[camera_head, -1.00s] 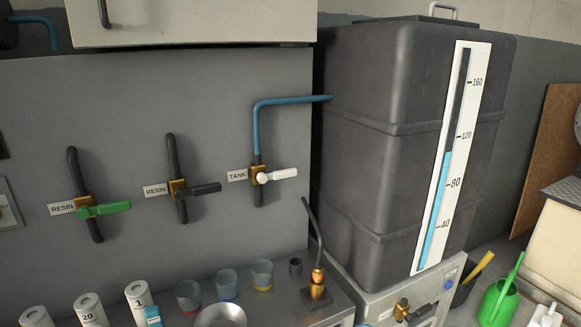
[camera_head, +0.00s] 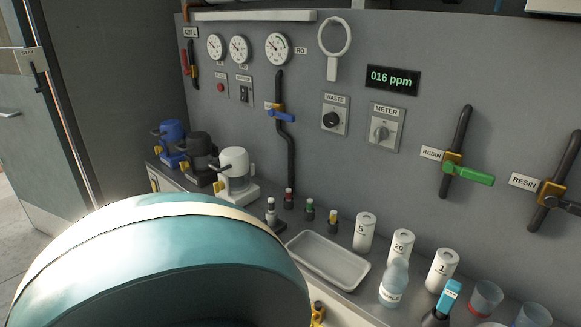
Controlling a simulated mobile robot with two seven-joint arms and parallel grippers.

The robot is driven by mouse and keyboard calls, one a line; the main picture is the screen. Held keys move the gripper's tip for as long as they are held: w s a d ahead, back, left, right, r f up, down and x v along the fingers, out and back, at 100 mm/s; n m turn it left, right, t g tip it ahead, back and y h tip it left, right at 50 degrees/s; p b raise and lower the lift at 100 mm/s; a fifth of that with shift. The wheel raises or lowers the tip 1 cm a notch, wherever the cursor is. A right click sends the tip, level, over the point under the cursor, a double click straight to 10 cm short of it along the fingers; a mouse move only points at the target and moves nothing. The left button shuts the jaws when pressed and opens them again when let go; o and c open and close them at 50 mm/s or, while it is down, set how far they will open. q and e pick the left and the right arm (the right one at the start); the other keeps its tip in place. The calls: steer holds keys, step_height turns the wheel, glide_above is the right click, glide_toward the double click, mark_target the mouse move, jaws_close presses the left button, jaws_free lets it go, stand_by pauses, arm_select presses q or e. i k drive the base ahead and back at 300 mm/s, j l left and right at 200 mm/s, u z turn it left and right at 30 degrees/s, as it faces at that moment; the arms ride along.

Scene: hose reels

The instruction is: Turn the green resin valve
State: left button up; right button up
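The green resin valve (camera_head: 468,174) is on the grey wall panel at the right. It has a green lever on a brass body, set in a black vertical pipe, with a RESIN label (camera_head: 432,154) to its left. The lever points right, across the pipe and tilted slightly down. A second resin valve with a black lever (camera_head: 566,205) is at the right edge, partly cut off. A large teal and cream rounded shape fills the lower left, close to the camera; it may be part of my arm. Neither gripper is in view.
A counter below the panel holds a white tray (camera_head: 328,262), several white cylinders (camera_head: 365,232), a clear bottle (camera_head: 394,283) and cups (camera_head: 485,298). Pump-like units (camera_head: 236,172) stand at its left. Gauges, WASTE (camera_head: 333,117) and METER (camera_head: 384,128) knobs and a 016 ppm display (camera_head: 393,79) are on the panel.

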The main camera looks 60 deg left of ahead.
mark_target(449, 166)
steer(key=u, duration=1.95)
steer(key=k, duration=0.35)
